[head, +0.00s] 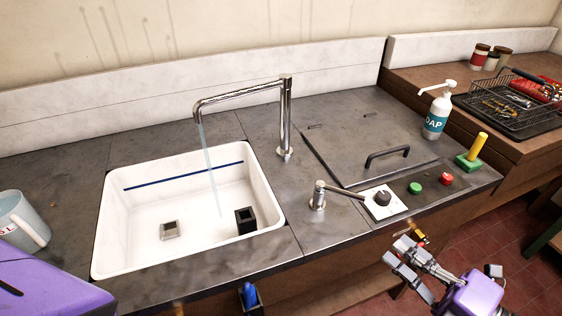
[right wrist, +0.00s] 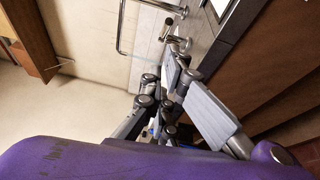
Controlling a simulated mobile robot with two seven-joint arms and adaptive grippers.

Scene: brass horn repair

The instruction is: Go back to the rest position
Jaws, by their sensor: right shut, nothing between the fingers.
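My right gripper (head: 398,252) is at the lower right of the head view, in front of the counter's front edge and apart from it. Its grey fingers are shut and hold nothing. In the right wrist view the fingers (right wrist: 180,80) show close up, with the tap and counter edge beyond. A purple part of my own body fills the lower left corner of the head view. My left gripper is not in view.
The dark counter (head: 70,155) holds a white sink (head: 150,195) under a running tap (head: 286,115). A lever (head: 340,190), green button (head: 415,188), red button (head: 446,179) and soap bottle (head: 438,112) stand right. A mug (head: 18,220) is left. Red floor (head: 480,225) is open at right.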

